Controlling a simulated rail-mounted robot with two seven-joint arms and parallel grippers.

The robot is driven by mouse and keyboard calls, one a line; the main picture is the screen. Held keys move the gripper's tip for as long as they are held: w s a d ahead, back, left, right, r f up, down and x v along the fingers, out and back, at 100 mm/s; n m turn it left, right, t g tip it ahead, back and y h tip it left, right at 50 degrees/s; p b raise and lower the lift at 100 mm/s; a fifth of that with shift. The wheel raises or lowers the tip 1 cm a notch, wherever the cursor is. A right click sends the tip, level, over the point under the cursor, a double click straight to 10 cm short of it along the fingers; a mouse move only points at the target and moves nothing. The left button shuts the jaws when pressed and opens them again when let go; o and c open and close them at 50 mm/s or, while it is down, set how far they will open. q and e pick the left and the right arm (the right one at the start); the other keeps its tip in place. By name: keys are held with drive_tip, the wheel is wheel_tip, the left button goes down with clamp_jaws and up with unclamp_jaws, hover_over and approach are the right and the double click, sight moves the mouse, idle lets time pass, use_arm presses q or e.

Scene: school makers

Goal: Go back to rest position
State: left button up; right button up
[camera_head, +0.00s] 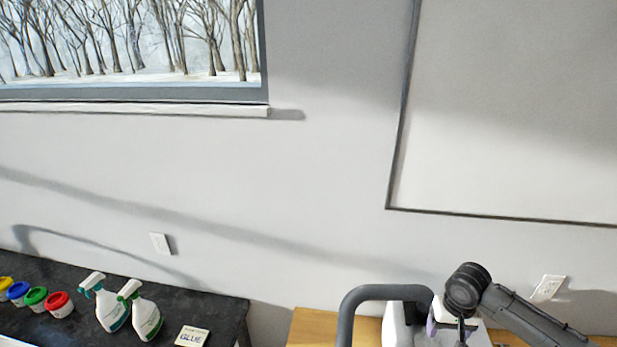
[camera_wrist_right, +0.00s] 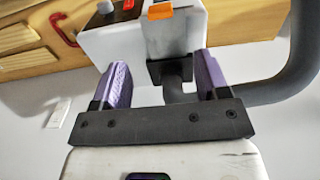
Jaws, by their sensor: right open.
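My right gripper (camera_head: 438,322) is low at the right of the head view, partly hidden by its own arm. In the right wrist view its two purple fingers (camera_wrist_right: 163,75) stand apart with nothing held between them. A white machine (camera_wrist_right: 115,48) with an orange part (camera_wrist_right: 160,10) and a black part (camera_wrist_right: 170,71) shows beyond the fingers. The black part lies between the fingers in the picture; I cannot tell how far off it is. My left gripper is not in view.
A thick grey curved bar (camera_head: 347,310) rises beside the right gripper, over a wooden table (camera_head: 310,322). A window and framed board are on the wall.

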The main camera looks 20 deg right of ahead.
drive_tip(key=w+a+r+n+t+h, duration=0.2)
drive_tip(key=w+r+n+t+h, duration=0.3)
drive_tip(key=r+n, duration=0.4)
drive_tip(key=s+a+r+n+t+y+p, duration=0.1)
drive_tip(key=s+a+r+t, duration=0.15)
drive_tip(key=a, duration=0.45)
drive_tip(key=s+a+r+n+t+y+p, duration=0.1)
drive_tip(key=s+a+r+n+t+p, duration=0.1)
drive_tip(key=a+r+t, duration=0.3)
drive_tip(key=s+a+f+m+g+y+p, duration=0.1)
drive_tip(key=s+a+f+g+p, duration=0.1)
drive_tip(key=s+f, duration=0.3)
drive_tip(key=s+a+f+m+g+y+p, duration=0.1)
drive_tip(key=s+f, duration=0.5)
drive_tip(key=s, duration=0.8)
drive_tip(key=s+a+f+m+g+y+p, duration=0.1)
drive_tip(key=s+a+f+m+g+p, duration=0.2)
drive_tip(key=s, duration=0.7)
wheel_tip(320, 180, down, 2)
drive_tip(key=a+g+p, duration=0.1)
drive_tip(key=a+g, duration=0.1)
drive_tip(key=g, duration=0.1)
drive_tip(key=shift+a+f+p, duration=0.15)
drive_tip(key=shift+a+p, duration=0.05)
drive_tip(key=shift+p, duration=0.15)
